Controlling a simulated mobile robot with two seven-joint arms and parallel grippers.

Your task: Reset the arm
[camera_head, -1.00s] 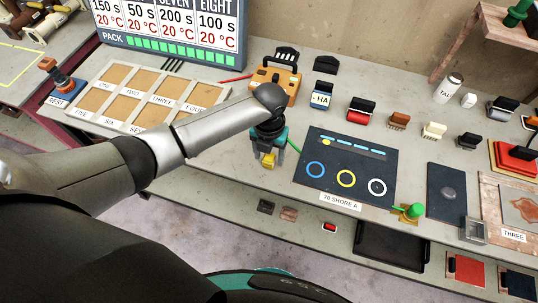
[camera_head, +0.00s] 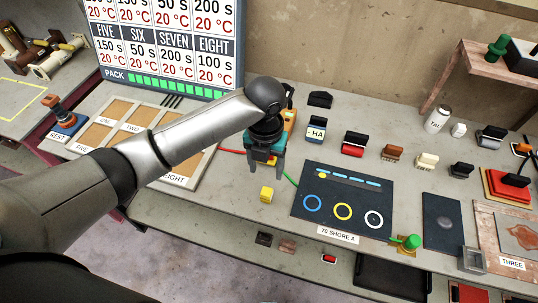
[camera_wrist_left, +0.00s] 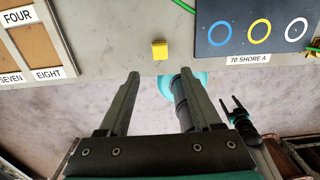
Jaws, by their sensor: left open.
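My left gripper (camera_head: 266,172) hangs over the front part of the bench in the head view. It is open and empty, its fingers pointing down. A small yellow block (camera_head: 266,194) rests on the bench just in front of the fingers, apart from them. In the left wrist view the block (camera_wrist_left: 159,50) lies near the bench edge, beyond the open left fingers (camera_wrist_left: 162,75). Part of what looks like my right gripper (camera_wrist_left: 235,105) shows at the right of that view, low beside the bench; its opening is unclear.
A dark pad (camera_head: 344,203) with coloured rings lies right of the block. A sectioned tray (camera_head: 97,137) is on the left, partly behind my arm. An orange device (camera_head: 290,124) stands behind the gripper. Several small blocks and stamps line the back. A lower shelf (camera_head: 225,222) juts out below.

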